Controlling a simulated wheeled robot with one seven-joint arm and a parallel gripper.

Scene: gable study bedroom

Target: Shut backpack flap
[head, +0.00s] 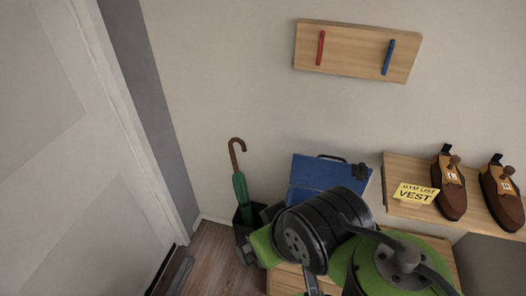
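The blue backpack (316,173) is against the wall behind my arm. A broad blue panel, which looks like its flap, stands raised, with a small dark loop on its top edge. The backpack's lower part and opening are hidden by my green and black arm links. A small dark shape overlaps the panel's upper right; I cannot tell whether it is a buckle or part of my gripper. I cannot make out my gripper's fingers, nor whether they touch the flap.
An umbrella (240,187) with a brown hook handle stands in a dark holder at left. A wooden shelf (402,169) at right holds brown shoes (448,187) and a yellow card (416,193). A peg board (354,52) hangs above. A pale door (80,150) is at left.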

